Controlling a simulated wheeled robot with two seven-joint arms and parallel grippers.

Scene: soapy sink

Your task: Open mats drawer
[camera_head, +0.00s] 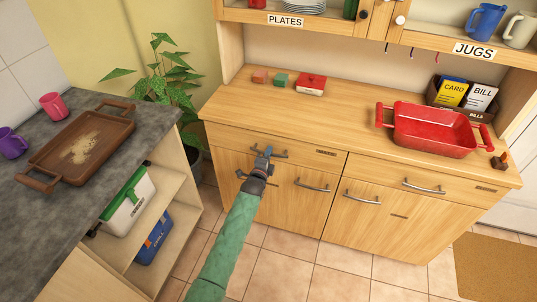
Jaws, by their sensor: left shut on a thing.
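A wooden sideboard (300,112) has two top drawers side by side, and both look closed. The left drawer (228,136) has a small dark label (326,153) too small to read, and a metal bar handle (283,155). The right drawer (375,173) has its own bar handle (423,187) and a similar small label. My left gripper (264,154) is at the left drawer's handle, shut on it, and covers part of it. The green-sleeved arm reaches up from the bottom of the view. My right gripper is not in view.
Cupboard doors with bar handles (312,186) lie below the drawers. A red baking dish (432,133), small blocks and a card box stand on the sideboard. A grey counter with a wooden tray (56,172) is at left. The tiled floor in front is clear.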

